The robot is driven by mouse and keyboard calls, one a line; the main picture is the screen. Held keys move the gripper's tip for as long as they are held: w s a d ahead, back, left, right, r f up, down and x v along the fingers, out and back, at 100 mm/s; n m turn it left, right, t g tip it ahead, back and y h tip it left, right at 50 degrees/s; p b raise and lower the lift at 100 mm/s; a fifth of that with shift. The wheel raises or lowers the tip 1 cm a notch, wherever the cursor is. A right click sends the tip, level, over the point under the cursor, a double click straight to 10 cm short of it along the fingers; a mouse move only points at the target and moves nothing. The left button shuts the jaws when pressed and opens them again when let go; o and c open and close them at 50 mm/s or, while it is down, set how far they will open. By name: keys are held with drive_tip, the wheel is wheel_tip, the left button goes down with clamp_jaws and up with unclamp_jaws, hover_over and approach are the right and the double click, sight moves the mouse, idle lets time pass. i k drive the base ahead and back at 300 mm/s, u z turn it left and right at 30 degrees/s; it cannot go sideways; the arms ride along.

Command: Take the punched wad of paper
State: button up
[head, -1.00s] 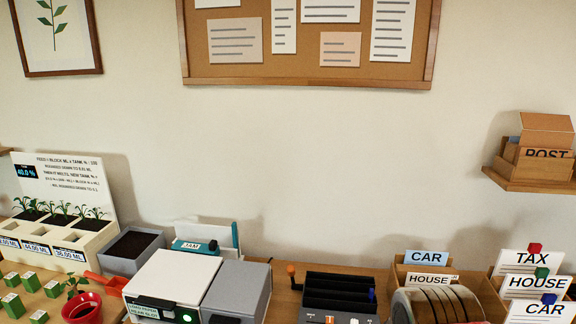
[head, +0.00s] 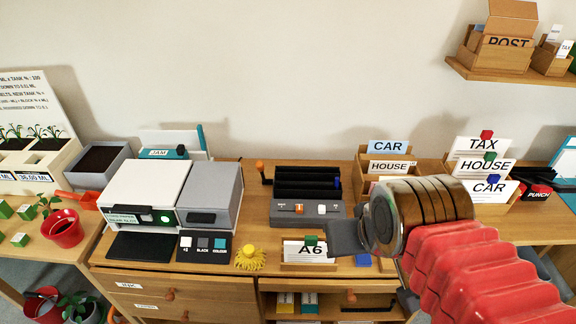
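I cannot make out a punched wad of paper in the head view. A small sign reading PUNCH (head: 538,195) stands at the right, with a red and black thing just above it, partly hidden. My gripper (head: 347,238) shows only as a grey flat part at the end of my red-sleeved arm, over the desk near the A6 card (head: 304,252). Its fingertips are not clear, so I cannot tell whether it is open or holds anything. My arm covers the right front of the desk.
A printer-like machine (head: 148,190), a dark slotted box (head: 307,188) and wooden card holders marked CAR, HOUSE and TAX (head: 482,146) stand along the desk's back. A yellow tufted thing (head: 249,260) lies at the front edge. A shelf (head: 510,72) with a POST box hangs upper right.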

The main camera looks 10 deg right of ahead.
sight(310, 250)
drive_tip(key=u, duration=1.85)
drive_tip(key=i, duration=0.35)
drive_tip(key=z, duration=0.05)
